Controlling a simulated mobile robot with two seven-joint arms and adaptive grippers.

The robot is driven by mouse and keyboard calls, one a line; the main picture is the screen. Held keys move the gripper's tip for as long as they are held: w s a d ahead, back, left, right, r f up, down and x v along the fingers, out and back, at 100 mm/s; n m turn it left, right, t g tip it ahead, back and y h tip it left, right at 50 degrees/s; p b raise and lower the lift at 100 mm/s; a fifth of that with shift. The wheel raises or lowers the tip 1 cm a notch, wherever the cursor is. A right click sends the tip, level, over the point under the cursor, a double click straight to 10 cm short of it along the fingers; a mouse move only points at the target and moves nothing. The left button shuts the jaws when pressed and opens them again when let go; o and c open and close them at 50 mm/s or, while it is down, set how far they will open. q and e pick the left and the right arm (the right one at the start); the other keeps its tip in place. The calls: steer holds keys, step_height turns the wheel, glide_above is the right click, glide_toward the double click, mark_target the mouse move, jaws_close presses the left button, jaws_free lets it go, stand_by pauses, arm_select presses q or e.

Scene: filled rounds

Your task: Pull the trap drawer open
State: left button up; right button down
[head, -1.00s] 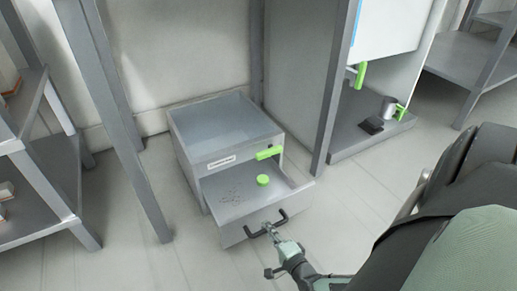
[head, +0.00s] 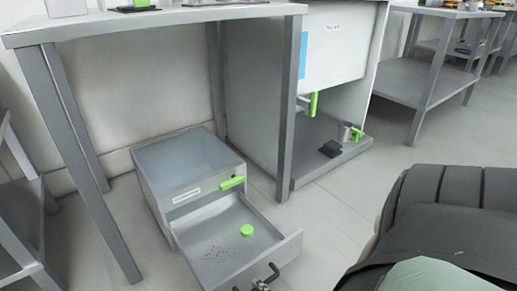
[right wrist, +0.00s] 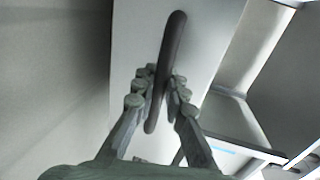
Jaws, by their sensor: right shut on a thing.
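The trap drawer (head: 222,252) sticks out of the front of a grey box (head: 185,160) on the floor, pulled well out. A green round knob or cap (head: 247,230) and small dark specks lie on its floor. Its dark bar handle (head: 272,271) is on the front panel, at the picture's lower edge. My right gripper (head: 262,284) is at the handle, mostly cut off below. In the right wrist view the handle (right wrist: 172,50) runs between the fingers of my right gripper (right wrist: 162,95), which are shut on it. My left gripper is not in view.
A table (head: 150,20) stands over the box, its legs close on both sides. A white cabinet (head: 335,40) with a green lever (head: 313,103) is to the right, with a metal cup (head: 344,131) on its base. Floor (head: 330,225) is clear in front.

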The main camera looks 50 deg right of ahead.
steer(key=c, duration=1.5)
jaws_free()
steer(key=shift+c, duration=0.2)
steer(key=o, duration=0.8)
step_height(320, 180, up, 9)
steer(key=shift+w+d+f, duration=0.1)
steer(key=shift+r, duration=0.6)
steer(key=c, duration=0.7)
steer(key=shift+r, duration=0.15)
steer(key=shift+c, duration=0.5)
